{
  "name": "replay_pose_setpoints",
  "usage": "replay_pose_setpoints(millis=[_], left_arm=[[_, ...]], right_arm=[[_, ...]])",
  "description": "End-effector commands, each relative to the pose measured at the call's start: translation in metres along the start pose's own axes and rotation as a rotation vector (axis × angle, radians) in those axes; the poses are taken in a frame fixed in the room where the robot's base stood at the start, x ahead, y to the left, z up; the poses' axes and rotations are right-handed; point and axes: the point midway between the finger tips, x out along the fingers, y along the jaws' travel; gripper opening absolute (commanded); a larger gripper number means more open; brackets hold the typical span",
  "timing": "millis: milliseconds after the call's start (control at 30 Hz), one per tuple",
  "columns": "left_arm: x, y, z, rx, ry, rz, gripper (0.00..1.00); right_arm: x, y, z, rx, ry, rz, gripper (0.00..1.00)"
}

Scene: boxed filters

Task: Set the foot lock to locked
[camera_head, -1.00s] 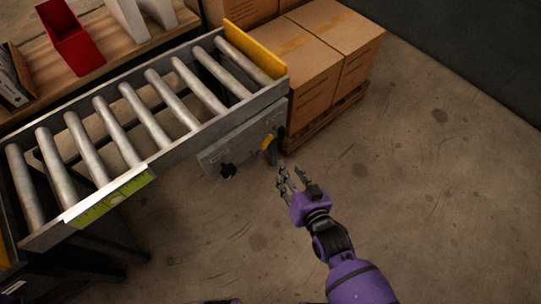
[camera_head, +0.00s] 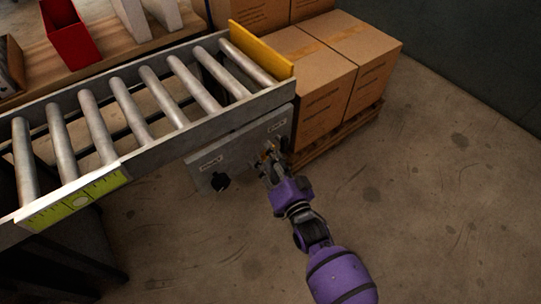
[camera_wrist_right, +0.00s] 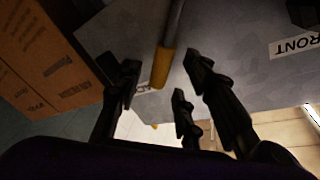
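A lever with a dark rod and an orange-yellow tip (camera_wrist_right: 163,68), seemingly the foot lock, sits on the grey panel (camera_head: 236,150) on the conveyor's side. In the head view its orange part (camera_head: 268,148) is mostly hidden by my right gripper (camera_head: 270,168). In the right wrist view my right gripper (camera_wrist_right: 160,98) is open, with the lever tip in the gap between its dark fingers. I see no clear contact. A label by the tip is partly covered, so I cannot read the lock's setting. My left gripper is not in view.
A black knob (camera_head: 220,182) sits on the same panel, left of my right gripper. The roller conveyor (camera_head: 150,110) has a yellow end plate (camera_head: 262,50). Cardboard boxes (camera_head: 320,75) on a pallet stand close to the right. The floor in front is clear.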

Motion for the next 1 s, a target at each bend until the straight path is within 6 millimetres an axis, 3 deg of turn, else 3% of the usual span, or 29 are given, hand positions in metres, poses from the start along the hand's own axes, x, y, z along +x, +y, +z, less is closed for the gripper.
replay_pose_setpoints(millis=[133,433,700,1000], left_arm=[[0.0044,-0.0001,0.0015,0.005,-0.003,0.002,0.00],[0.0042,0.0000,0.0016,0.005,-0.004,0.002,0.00],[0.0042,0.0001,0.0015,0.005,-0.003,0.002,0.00],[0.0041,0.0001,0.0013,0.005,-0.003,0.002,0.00]], right_arm=[[0.0124,0.0005,0.0006,0.000,0.000,0.000,0.36],[0.0146,0.0002,-0.0001,-0.001,-0.001,0.001,0.36],[0.0145,0.0002,-0.0001,-0.001,-0.001,0.001,0.00],[0.0143,0.0002,0.0000,-0.001,-0.001,0.001,0.00]])
